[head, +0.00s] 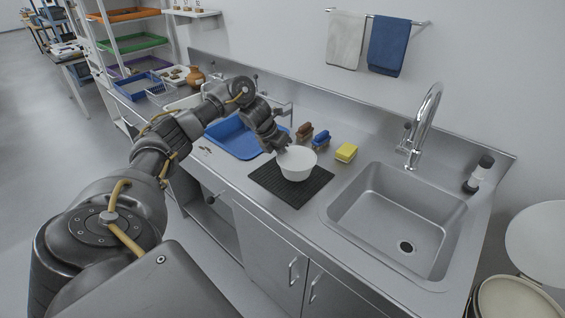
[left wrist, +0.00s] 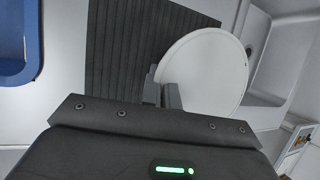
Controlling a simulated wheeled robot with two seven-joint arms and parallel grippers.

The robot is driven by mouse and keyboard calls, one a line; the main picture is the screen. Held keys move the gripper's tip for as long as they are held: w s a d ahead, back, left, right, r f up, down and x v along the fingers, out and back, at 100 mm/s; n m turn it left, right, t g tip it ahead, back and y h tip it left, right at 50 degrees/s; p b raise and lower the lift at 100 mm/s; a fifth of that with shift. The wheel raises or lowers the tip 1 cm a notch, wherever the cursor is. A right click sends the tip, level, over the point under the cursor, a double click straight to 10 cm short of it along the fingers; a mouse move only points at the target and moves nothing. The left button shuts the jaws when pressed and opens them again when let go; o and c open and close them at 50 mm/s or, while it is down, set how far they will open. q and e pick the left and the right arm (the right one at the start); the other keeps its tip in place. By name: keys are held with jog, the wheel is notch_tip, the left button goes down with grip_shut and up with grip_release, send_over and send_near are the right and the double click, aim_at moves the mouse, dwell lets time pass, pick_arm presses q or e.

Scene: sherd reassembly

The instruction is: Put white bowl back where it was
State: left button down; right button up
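The white bowl (head: 297,164) is upright over the dark ribbed mat (head: 262,178) on the steel counter, left of the sink. I cannot tell whether its base touches the mat. My left gripper (head: 282,147) reaches in from the left to the bowl's back left rim. In the left wrist view, the two fingers (left wrist: 164,92) are close together with the near rim of the bowl (left wrist: 210,75) between them. The ribbed mat (left wrist: 115,45) lies below and left of the bowl there. My right gripper is in neither view.
A blue tray (head: 232,138) lies left of the mat. A brown brush (head: 304,132), a blue brush (head: 321,139) and a yellow sponge (head: 346,152) stand behind the bowl. The sink (head: 398,215) with its tall faucet (head: 425,115) is at right.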

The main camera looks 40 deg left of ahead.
aim_at(283, 162)
pick_arm(q)
jog(key=shift+a+f, duration=0.2)
jog(key=shift+f, duration=0.2)
notch_tip(283, 162, down, 3)
jog(key=shift+w+r+p, duration=0.1)
jog(key=shift+p, duration=0.65)
jog(key=c, duration=1.6)
grip_release()
jog(key=shift+c, duration=0.2)
